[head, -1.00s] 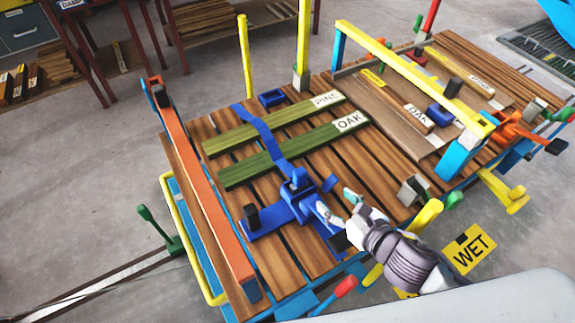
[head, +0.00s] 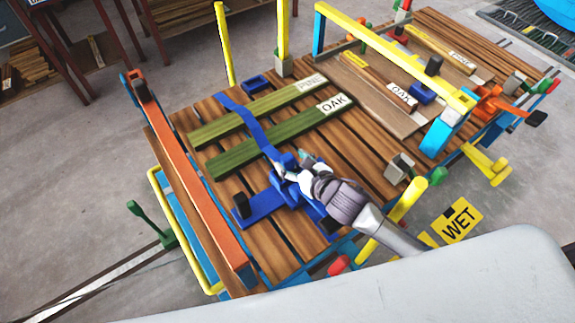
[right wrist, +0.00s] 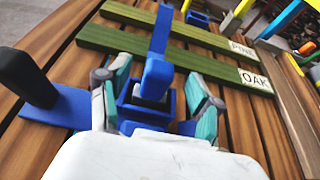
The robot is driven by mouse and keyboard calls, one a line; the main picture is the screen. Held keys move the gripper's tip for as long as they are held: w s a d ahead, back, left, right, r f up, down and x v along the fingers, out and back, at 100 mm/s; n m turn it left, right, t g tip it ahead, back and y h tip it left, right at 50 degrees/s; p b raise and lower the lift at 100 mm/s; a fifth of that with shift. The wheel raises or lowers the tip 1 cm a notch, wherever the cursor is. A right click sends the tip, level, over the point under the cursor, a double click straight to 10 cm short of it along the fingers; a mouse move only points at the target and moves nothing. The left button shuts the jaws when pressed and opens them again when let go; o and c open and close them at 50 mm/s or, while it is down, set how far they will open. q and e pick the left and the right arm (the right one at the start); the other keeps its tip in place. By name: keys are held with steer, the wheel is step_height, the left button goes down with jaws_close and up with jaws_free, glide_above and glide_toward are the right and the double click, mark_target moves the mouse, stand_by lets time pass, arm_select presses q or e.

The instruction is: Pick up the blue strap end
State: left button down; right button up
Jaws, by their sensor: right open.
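A blue strap (head: 254,128) lies across the two green boards, labelled PINE (head: 270,104) and OAK (head: 285,138), and runs down to a blue buckle-like fixture (head: 262,207) on the slatted deck. In the right wrist view the strap's near end (right wrist: 157,76) rises out of a blue box-shaped holder (right wrist: 148,112). My right gripper (head: 292,166) is open over this fixture. In the right wrist view its fingers stand on either side of the strap end, with visible gaps. My left gripper is not in view.
An orange beam (head: 190,180) runs along the deck's left edge. A black-knobbed blue plate (right wrist: 58,104) lies left of my fingers. A yellow-barred frame (head: 395,55) stands at the right. A yellow WET sign (head: 458,221) shows beside the deck.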

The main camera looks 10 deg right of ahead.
steer(key=shift+x, duration=0.9)
jaws_close()
